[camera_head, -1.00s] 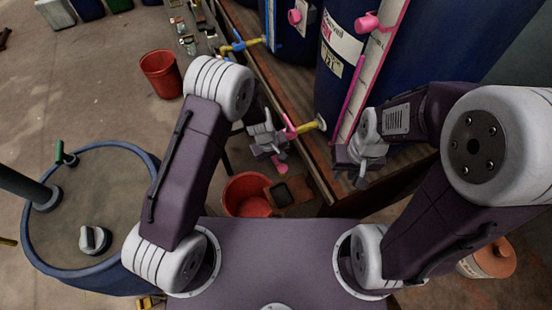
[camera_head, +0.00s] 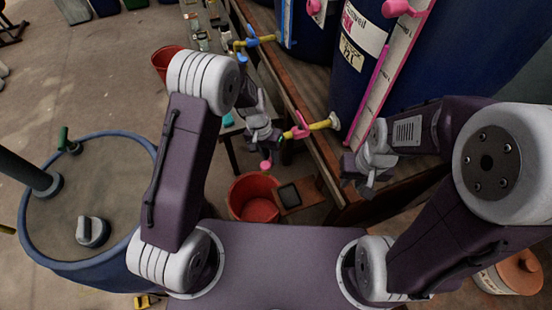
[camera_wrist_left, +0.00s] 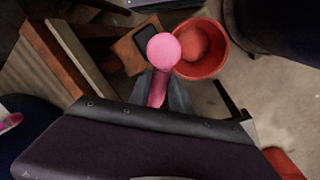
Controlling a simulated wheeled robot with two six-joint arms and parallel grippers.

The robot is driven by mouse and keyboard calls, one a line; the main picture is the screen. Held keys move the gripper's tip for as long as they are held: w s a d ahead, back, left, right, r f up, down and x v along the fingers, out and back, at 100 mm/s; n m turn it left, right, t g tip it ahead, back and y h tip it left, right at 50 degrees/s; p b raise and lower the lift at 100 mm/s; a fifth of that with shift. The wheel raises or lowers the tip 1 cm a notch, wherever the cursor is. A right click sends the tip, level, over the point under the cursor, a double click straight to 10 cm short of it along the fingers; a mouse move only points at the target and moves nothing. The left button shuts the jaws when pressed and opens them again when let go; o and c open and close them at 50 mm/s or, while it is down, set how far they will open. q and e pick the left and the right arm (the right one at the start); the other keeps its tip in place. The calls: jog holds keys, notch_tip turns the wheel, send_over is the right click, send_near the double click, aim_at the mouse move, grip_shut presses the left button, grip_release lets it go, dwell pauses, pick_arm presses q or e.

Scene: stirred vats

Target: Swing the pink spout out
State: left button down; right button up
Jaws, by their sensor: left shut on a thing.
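The pink spout (camera_wrist_left: 158,88) shows in the left wrist view as a stem with a round end, between the fingers of my left gripper (camera_wrist_left: 160,100). In the head view its round pink end (camera_head: 265,164) hangs just below my left gripper (camera_head: 271,143), which is shut on it. A pink part (camera_head: 300,127) sits on a yellow pipe (camera_head: 321,124) that runs to the pale fitting of the large blue vat (camera_head: 380,75). The gripper hides the middle of the spout. My right gripper (camera_head: 357,178) looks open and empty, right of the pipe.
A red bucket (camera_head: 253,207) stands on the floor below the spout. A wooden bench (camera_head: 285,85) carries the vats. Another yellow pipe with a blue tap (camera_head: 252,40) juts out farther back. A blue drum (camera_head: 85,262) stands at left.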

pick_arm(q)
jog(key=shift+w+a+m+g+y+p, duration=0.2)
jog(key=shift+w+a+m, duration=0.5)
jog(key=shift+m, duration=0.85)
jog(key=shift+w+a+m+g+y+p, duration=0.2)
jog(key=shift+w+a+m, duration=0.45)
jog(key=shift+m, duration=0.95)
jog(key=shift+w+a+m+g+y+p, duration=0.15)
jog(key=shift+w+a+m, duration=0.55)
jog(key=shift+m, duration=0.85)
jog(key=shift+w+r, duration=0.1)
jog(key=c, duration=1.2)
grip_release()
notch_tip(320, 180, up, 9)
jog(key=w, duration=0.1)
jog(key=shift+w+a+p, duration=0.3)
jog(key=shift+a+p, duration=0.05)
jog(key=shift+p, duration=0.05)
